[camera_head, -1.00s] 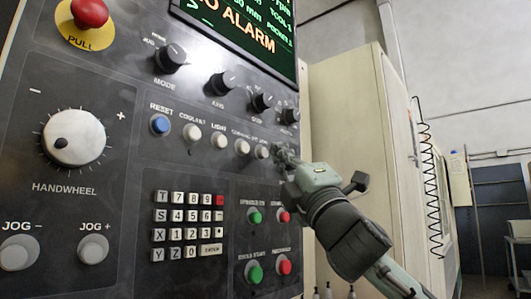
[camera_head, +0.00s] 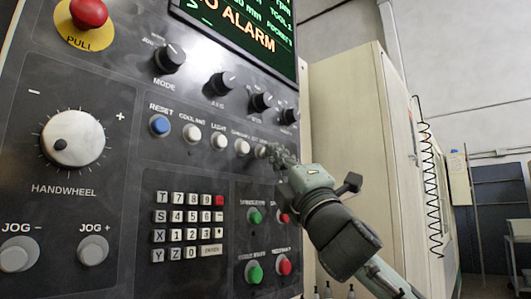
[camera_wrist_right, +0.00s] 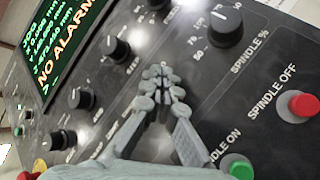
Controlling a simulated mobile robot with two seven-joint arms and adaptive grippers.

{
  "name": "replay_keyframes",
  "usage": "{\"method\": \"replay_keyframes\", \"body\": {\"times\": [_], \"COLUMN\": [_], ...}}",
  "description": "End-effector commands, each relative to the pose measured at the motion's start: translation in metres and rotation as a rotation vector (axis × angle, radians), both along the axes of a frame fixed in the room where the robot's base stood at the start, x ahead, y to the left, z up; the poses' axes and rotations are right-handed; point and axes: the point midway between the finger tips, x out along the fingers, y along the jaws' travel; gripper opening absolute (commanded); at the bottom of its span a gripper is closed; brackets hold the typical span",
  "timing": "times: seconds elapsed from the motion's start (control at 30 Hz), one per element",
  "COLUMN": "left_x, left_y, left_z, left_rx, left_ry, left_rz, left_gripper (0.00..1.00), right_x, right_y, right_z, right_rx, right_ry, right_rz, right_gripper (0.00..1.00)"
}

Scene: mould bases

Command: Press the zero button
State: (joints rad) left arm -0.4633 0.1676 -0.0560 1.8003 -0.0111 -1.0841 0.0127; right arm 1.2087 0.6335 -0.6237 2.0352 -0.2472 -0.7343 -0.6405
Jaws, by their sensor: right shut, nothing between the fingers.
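A dark machine control panel (camera_head: 130,105) fills the left of the head view. A keypad on it has small grey keys, and its bottom row holds a 0 key (camera_head: 190,252). Above the keypad runs a row of round buttons; the rightmost white button (camera_head: 261,152) sits beside my right fingertips, its label too blurred to read. My right gripper (camera_head: 272,153) is shut and empty, close to the panel at the right end of that row. Whether it touches is unclear. In the wrist view its closed fingertips (camera_wrist_right: 157,72) hide part of the panel. My left gripper is not in view.
Dark knobs (camera_head: 222,83) stand out above the button row. Green (camera_head: 254,273) and red (camera_head: 284,266) buttons lie below my right gripper. A red emergency stop (camera_head: 89,13), a handwheel (camera_head: 73,139) and jog buttons (camera_head: 93,249) are at the left.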

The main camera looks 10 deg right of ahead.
Motion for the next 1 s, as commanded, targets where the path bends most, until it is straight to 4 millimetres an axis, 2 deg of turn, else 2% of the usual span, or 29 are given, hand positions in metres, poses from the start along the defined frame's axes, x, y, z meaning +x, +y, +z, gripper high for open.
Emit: {"method": "replay_keyframes", "body": {"times": [0.57, 1.0], "left_x": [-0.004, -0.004], "left_y": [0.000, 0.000], "left_z": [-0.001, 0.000], "left_rx": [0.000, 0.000], "left_ry": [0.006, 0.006], "left_rz": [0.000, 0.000], "left_gripper": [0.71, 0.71], "right_x": [0.003, -0.010], "right_y": [0.002, -0.008], "right_z": [0.000, -0.001], "right_rx": [0.000, -0.001], "right_ry": [0.001, 0.001], "right_rz": [0.001, 0.001], "right_gripper": [0.00, 0.00]}}
